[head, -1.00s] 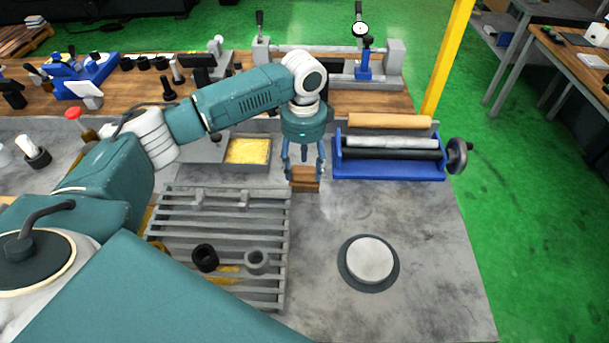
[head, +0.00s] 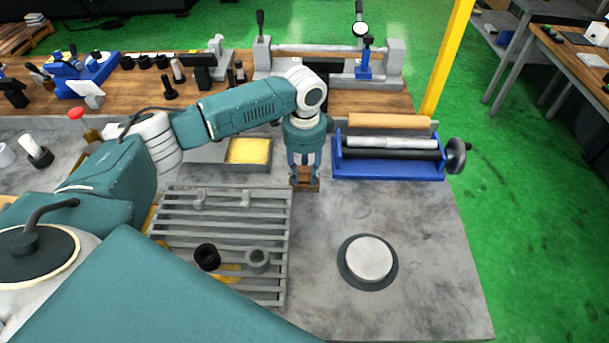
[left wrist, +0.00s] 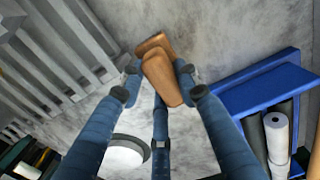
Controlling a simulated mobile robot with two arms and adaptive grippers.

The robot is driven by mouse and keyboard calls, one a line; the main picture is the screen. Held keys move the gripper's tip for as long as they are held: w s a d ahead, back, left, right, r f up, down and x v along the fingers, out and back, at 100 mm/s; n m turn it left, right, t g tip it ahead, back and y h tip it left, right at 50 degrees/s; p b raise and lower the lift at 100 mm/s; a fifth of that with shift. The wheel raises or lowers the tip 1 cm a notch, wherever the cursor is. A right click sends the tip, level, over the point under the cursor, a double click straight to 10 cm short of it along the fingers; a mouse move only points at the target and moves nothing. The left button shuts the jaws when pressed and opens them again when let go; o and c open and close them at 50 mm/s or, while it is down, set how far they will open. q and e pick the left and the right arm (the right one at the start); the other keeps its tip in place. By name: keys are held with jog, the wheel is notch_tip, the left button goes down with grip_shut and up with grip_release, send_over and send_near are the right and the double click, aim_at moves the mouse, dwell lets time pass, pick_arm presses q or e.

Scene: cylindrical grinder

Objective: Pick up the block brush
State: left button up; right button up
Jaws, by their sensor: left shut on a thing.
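The block brush (head: 306,183) is a small brown wooden block on the grey tabletop, between the slatted rack and the blue roller unit. It also shows in the left wrist view (left wrist: 160,70) as a wooden piece between the fingers. My left gripper (head: 305,178) points down over it, with its fingers closed against its sides. In the left wrist view the fingertips (left wrist: 158,82) press around the wood. The underside of the brush is hidden, and I cannot tell whether it touches the table. My right gripper is not in view.
The blue roller unit (head: 388,171) stands close on the right of the gripper. A slatted grey rack (head: 220,216) lies to the left, and a tray with a yellow pad (head: 248,151) is behind it. A round grey disc (head: 368,259) sits in front; the tabletop around it is clear.

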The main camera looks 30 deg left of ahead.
pick_arm(q)
jog(key=shift+r, duration=0.15)
notch_tip(320, 180, up, 20)
jog(key=b, duration=0.3)
